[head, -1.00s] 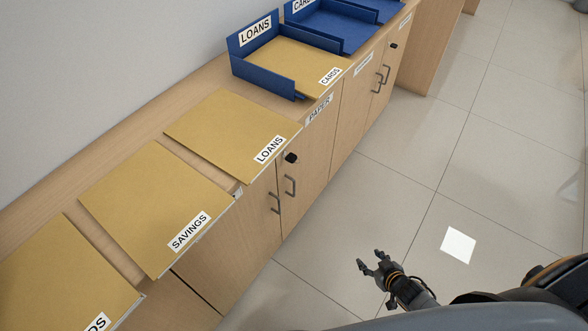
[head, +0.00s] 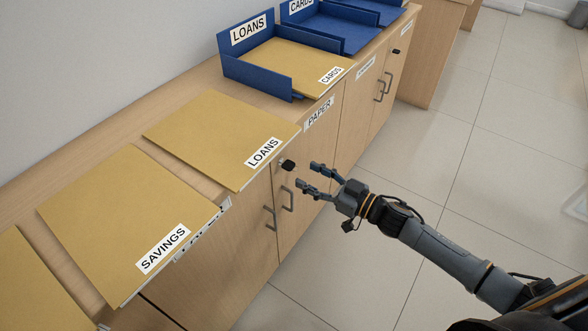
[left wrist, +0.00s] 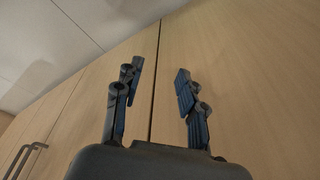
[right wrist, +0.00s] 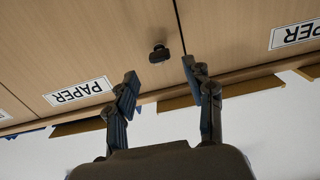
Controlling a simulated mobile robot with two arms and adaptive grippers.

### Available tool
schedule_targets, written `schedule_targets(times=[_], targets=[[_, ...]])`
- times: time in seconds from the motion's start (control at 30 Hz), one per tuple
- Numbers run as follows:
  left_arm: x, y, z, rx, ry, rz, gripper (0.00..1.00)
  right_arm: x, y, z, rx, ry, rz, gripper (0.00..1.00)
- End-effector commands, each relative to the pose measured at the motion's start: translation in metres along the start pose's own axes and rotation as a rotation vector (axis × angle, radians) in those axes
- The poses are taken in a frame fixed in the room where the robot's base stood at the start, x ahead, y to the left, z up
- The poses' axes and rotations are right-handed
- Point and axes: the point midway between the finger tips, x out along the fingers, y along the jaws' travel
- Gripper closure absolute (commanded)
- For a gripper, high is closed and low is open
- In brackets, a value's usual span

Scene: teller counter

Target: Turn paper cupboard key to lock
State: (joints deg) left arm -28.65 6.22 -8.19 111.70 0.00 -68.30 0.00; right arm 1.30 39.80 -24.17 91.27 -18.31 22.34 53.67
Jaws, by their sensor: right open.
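The paper cupboard (head: 305,165) carries a PAPER label (head: 319,112) on its upper edge and has two doors with grey handles. Its black key (head: 288,165) sticks out of the door just below the counter edge. The key also shows in the right wrist view (right wrist: 159,53), just beyond the fingertips and between them. My right gripper (head: 309,175) is open and empty, to the right of the key and apart from it. My left gripper (left wrist: 158,75) is open and empty in front of wooden doors in the left wrist view; the head view does not show it.
Envelopes labelled LOANS (head: 222,138) and SAVINGS (head: 130,220) lie on the counter and overhang its front edge near the key. Blue trays (head: 255,75) stand farther back. Another cupboard with a black key (head: 396,51) is beyond.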

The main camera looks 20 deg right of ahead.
Motion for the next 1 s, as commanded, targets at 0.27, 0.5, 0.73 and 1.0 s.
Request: schedule_targets(times=[0.27,0.5,0.73,1.0], targets=[[-0.016,-0.001,-0.006,-0.002,0.010,-0.002,0.60,0.046,0.000,0.001,0.000,0.001,0.001,0.47],[-0.022,-0.001,-0.007,-0.002,0.012,-0.002,0.60,0.057,0.000,0.000,0.001,0.000,0.001,0.47],[-0.022,-0.001,-0.007,-0.002,0.012,-0.002,0.60,0.057,0.000,0.000,0.001,-0.001,0.001,0.51],[-0.022,-0.001,-0.007,-0.002,0.011,-0.002,0.60,0.057,0.000,0.001,0.001,-0.001,0.001,1.00]])
